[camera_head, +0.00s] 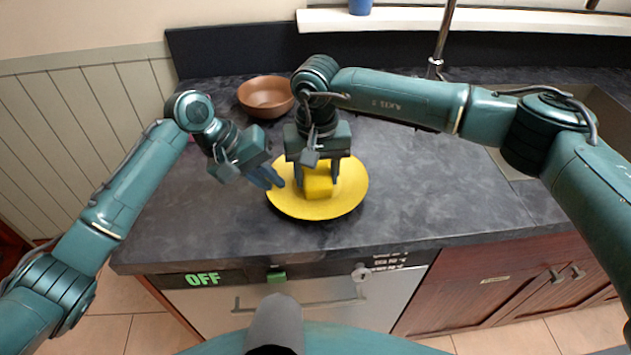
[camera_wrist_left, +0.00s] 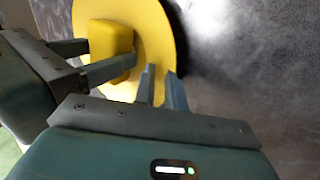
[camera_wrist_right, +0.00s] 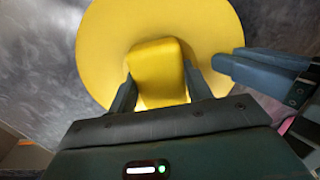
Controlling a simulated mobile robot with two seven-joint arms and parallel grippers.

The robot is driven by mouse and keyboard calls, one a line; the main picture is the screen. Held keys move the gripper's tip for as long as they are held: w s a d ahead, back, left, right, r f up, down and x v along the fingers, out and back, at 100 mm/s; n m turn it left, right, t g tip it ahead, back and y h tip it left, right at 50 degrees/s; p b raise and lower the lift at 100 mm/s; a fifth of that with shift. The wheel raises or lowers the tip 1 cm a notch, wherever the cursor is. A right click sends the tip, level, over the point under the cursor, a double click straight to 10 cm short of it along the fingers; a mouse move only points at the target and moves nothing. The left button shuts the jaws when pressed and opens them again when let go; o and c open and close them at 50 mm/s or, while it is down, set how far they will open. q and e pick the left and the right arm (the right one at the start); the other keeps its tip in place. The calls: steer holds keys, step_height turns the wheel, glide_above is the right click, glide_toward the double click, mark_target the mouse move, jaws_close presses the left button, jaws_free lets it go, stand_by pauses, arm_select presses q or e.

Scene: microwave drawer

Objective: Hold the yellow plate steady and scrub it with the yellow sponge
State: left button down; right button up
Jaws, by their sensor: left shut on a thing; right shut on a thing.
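The yellow plate (camera_head: 287,202) lies on the dark countertop near its front edge; it also shows in the left wrist view (camera_wrist_left: 155,35) and the right wrist view (camera_wrist_right: 105,45). The yellow sponge (camera_head: 318,184) is on the plate, between the fingers of my right gripper (camera_head: 318,172), which is shut on it from above. The sponge also shows in the right wrist view (camera_wrist_right: 158,72). My left gripper (camera_head: 274,180) is at the plate's left rim, its fingers close together on the rim. The exact contact at the rim is hard to see.
A brown bowl (camera_head: 266,97) stands behind the plate. A sink (camera_head: 590,110) with a faucet (camera_head: 437,60) is at the right. The counter right of the plate is clear.

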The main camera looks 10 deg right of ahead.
arm_select(q)
steer(key=shift+a+f, duration=0.1)
steer(key=shift+f, duration=0.05)
arm_select(e)
step_height(320, 180, up, 6)
steer(key=shift+f, duration=0.15)
arm_select(q)
steer(key=shift+s, duration=0.1)
arm_select(e)
steer(key=d, duration=0.9)
arm_select(q)
steer(key=shift+f, duration=0.1)
steer(key=c, duration=1.4)
jaws_free()
steer(key=shift+r, duration=0.2)
